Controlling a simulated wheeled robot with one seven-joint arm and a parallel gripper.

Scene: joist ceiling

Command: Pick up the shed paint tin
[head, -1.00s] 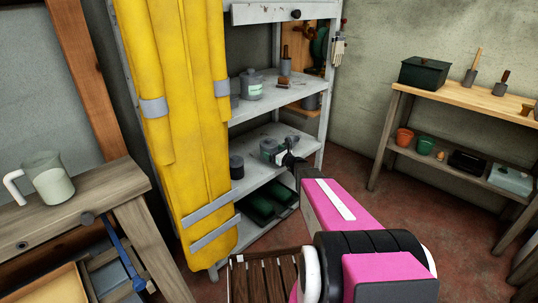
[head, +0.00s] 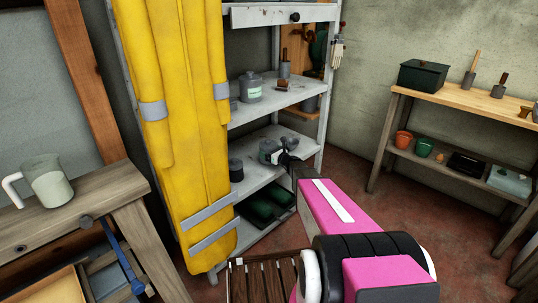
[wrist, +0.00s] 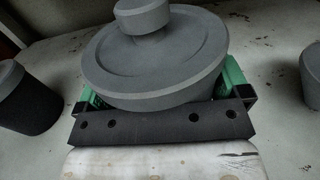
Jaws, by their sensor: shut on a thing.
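The shed paint tin (head: 267,149) is a grey lidded tin with a pale green label, on the middle shelf of the grey rack. In the wrist view its round grey lid and knob (wrist: 150,55) fill the upper middle. My gripper (head: 281,153) reaches it from the front right. In the wrist view my gripper (wrist: 160,92) has green fingers on both sides of the tin, shut on it. The tin looks upright and appears at shelf level; its base is hidden, so I cannot tell whether it touches the shelf.
A dark tin (head: 236,169) stands to the left on the same shelf. A similar lidded tin (head: 250,88) is on the shelf above. The rack post (head: 326,110) is close on the right.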

